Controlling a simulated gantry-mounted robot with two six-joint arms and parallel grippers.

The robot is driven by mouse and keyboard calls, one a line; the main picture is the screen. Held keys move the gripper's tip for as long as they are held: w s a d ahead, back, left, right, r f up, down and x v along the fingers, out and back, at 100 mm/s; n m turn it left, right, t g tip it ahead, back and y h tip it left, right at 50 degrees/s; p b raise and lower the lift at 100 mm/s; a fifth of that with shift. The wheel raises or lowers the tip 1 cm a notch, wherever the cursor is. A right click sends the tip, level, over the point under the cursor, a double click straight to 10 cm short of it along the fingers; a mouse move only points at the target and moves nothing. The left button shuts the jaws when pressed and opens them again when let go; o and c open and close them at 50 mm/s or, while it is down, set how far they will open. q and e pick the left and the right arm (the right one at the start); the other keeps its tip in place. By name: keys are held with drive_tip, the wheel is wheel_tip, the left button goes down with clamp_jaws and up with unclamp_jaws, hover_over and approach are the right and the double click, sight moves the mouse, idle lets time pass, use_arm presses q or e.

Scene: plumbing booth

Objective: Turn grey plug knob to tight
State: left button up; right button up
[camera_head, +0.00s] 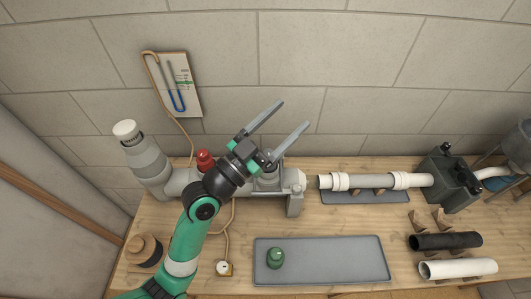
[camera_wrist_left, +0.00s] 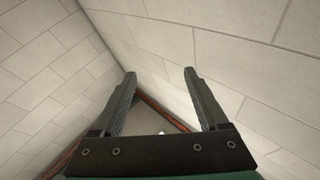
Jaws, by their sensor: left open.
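My left gripper (camera_head: 291,116) is open and empty, its two fingers pointing up toward the wall above the grey pipe assembly (camera_head: 178,183). A grey round part (camera_head: 267,182) stands on the pipe assembly just below the gripper in the head view. It is partly hidden by my arm, and I cannot tell for sure that it is the plug knob or how tight it is. The gripper does not touch it. My right gripper is not in view.
A red knob (camera_head: 205,159) stands close beside my wrist. A blue-tube gauge board (camera_head: 178,84) leans at the wall. A grey tray (camera_head: 340,259) holds a green knob (camera_head: 276,258). A white pipe (camera_head: 370,181) and dark box (camera_head: 449,182) stand right.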

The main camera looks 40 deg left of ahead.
use_arm(q)
drive_tip(key=s+a+f+n+g+y+b, duration=0.1)
drive_tip(key=s+a+f+n+y, duration=0.15)
drive_tip(key=f, duration=0.55)
drive_tip(key=s+a+f+n+g+y+b, duration=0.1)
drive_tip(key=a+f+g, duration=0.15)
drive_tip(key=f, duration=0.65)
approach(269, 152)
drive_tip(key=shift+n+g+y, duration=0.35)
drive_tip(key=shift+n, duration=0.1)
drive_tip(key=w, duration=0.6)
drive_tip(key=w+a, duration=0.1)
drive_tip(key=w, duration=0.3)
drive_tip(key=shift+b, duration=0.4)
drive_tip(key=shift+c, duration=0.3)
